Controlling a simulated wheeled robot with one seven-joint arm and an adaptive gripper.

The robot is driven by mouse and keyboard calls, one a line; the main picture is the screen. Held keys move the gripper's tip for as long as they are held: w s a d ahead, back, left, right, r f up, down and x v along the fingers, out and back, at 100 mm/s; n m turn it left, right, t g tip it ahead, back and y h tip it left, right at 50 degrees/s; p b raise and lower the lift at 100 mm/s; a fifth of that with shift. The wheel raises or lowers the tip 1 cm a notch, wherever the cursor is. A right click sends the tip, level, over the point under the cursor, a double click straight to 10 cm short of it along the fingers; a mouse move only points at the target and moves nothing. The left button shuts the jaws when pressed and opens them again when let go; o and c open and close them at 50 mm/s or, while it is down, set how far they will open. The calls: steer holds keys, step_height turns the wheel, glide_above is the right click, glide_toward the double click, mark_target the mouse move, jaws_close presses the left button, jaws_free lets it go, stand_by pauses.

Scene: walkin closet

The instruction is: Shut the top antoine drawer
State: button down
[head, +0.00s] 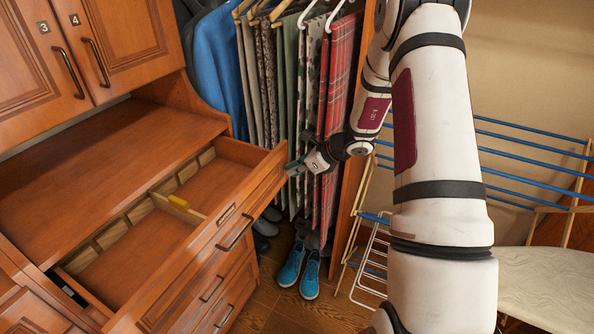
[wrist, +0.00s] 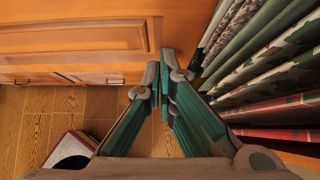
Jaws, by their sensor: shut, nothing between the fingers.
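The top drawer (head: 216,222) of the wooden dresser is pulled out, its inside and dividers showing. A dark handle (head: 234,234) is on its front. My gripper (head: 292,171) is shut and empty, at the right end of the drawer front in the head view. In the wrist view my gripper (wrist: 166,82) has its fingertips close to the wooden drawer front (wrist: 80,40), near its end. I cannot tell whether they touch it.
Hanging trousers and cloths (head: 338,90) are close behind and right of my gripper. Blue shoes (head: 299,270) stand on the floor below. A drying rack (head: 530,165) is at the right. Lower drawers (head: 212,288) look shut.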

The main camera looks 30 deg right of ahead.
mark_target(240, 153)
steer(key=shift+w, duration=0.1)
steer(key=w+a+b, duration=0.2)
steer(key=w+a, duration=0.1)
steer(key=w, duration=0.2)
steer(key=w+a+b, duration=0.3)
steer(key=w+a, duration=0.1)
steer(key=w, duration=0.1)
steer(key=w+a+b, duration=0.2)
steer(key=w+a, duration=0.1)
steer(key=w, duration=0.2)
steer(key=shift+w+a+b, duration=0.15)
steer(key=shift+a+b, duration=0.1)
steer(key=shift+b, duration=0.05)
steer(key=shift+w+a, duration=0.3)
steer(key=shift+w, duration=0.15)
steer(key=shift+w+a, duration=0.15)
steer(key=shift+a+r, duration=0.1)
steer(key=shift+r, duration=0.05)
